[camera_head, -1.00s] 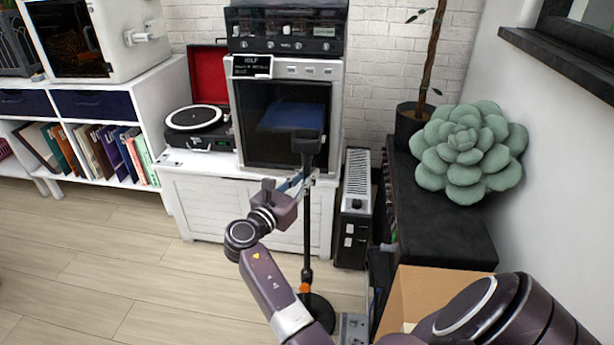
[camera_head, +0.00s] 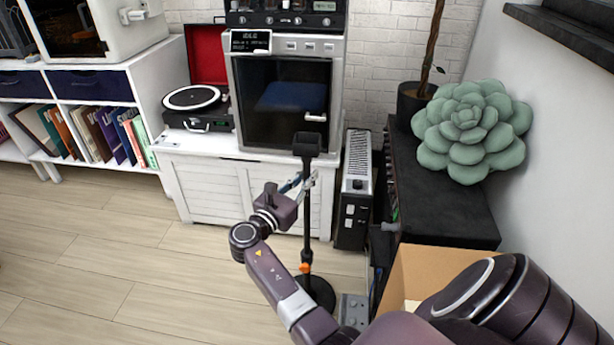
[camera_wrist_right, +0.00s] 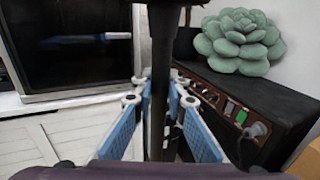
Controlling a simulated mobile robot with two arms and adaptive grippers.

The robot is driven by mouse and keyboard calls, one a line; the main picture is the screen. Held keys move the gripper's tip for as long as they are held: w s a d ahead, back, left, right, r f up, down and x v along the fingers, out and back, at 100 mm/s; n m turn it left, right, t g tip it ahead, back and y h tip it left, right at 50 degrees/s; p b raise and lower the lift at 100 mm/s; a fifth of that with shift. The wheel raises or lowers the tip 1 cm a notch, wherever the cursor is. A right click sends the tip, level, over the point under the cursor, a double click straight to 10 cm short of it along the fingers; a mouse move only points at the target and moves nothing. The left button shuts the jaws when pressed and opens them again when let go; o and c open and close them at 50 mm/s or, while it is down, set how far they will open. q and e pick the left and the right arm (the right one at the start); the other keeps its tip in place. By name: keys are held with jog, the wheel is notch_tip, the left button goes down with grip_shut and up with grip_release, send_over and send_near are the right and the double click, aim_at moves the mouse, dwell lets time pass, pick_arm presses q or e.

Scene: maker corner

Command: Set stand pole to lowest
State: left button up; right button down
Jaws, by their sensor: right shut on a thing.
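A black stand with a thin upright pole (camera_head: 307,222) stands on the floor in front of the white cabinet. Its small black head (camera_head: 306,143) is on top, its round base (camera_head: 319,294) is below, and an orange collar (camera_head: 304,267) sits low on the pole. My right gripper (camera_head: 305,184) is shut on the upper pole, just below the head. In the right wrist view the dark pole (camera_wrist_right: 160,70) runs upright between the blue-padded fingers (camera_wrist_right: 160,112). My left gripper is not in view.
A white cabinet (camera_head: 220,190) behind carries an oven-like machine (camera_head: 236,105) and a record player (camera_head: 196,112). A heater-like unit (camera_head: 355,190), a dark bench (camera_head: 440,215) and a cardboard box (camera_head: 400,275) crowd the right. The floor (camera_head: 110,255) at left is clear.

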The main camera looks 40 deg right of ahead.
jog(key=c, duration=2)
grip_release()
jog(key=shift+f, duration=0.4)
jog(key=shift+o, duration=0.5)
jog(key=shift+r, duration=0.15)
jog(key=shift+a, duration=0.1)
jog(key=v, duration=0.7)
jog(key=shift+s+a, duration=0.15)
jog(key=shift+a, duration=0.1)
